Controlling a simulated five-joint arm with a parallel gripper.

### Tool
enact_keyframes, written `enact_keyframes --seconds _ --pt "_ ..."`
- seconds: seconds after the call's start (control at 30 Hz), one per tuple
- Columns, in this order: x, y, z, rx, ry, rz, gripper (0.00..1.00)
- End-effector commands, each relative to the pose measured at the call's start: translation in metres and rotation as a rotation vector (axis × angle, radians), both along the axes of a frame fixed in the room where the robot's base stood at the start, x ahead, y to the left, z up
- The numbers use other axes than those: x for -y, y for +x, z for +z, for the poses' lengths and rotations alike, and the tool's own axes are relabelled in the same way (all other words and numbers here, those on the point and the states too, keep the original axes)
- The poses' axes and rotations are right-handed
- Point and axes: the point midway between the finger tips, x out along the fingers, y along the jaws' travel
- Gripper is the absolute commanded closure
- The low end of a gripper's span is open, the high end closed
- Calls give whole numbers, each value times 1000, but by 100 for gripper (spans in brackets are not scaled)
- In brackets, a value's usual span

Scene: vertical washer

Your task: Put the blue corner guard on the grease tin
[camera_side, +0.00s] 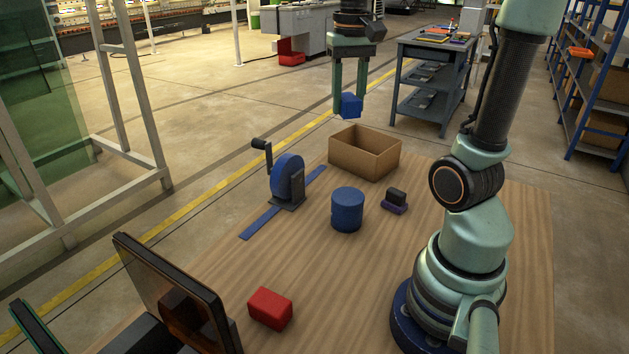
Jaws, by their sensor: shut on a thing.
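The blue corner guard (351,108) is a small blue block held between the green fingers of my gripper (349,99). My gripper points down and is shut on it, in the air; in the picture it shows above the open cardboard box. The guard looks slightly tilted. The grease tin appears to be the blue cylinder (347,212), standing upright on the wooden table, nearer the camera than the box. Its flat top is bare, and the guard is well apart from it.
The open cardboard box (356,162) stands behind the tin. A blue hand-crank wheel (287,178) stands to its left, and a small black and purple object (395,201) to its right. A red block (270,309) and a dark-framed panel (175,290) are nearer the camera.

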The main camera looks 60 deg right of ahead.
Motion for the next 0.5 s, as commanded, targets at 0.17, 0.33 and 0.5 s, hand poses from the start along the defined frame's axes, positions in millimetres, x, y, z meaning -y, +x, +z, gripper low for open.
enact_keyframes --seconds 0.17,0.33,0.5 --pt "7 -11 -4 -1 1 -38 100" --pt "7 -12 -40 -6 3 -38 100" --pt "6 -12 -82 -7 4 -37 100"
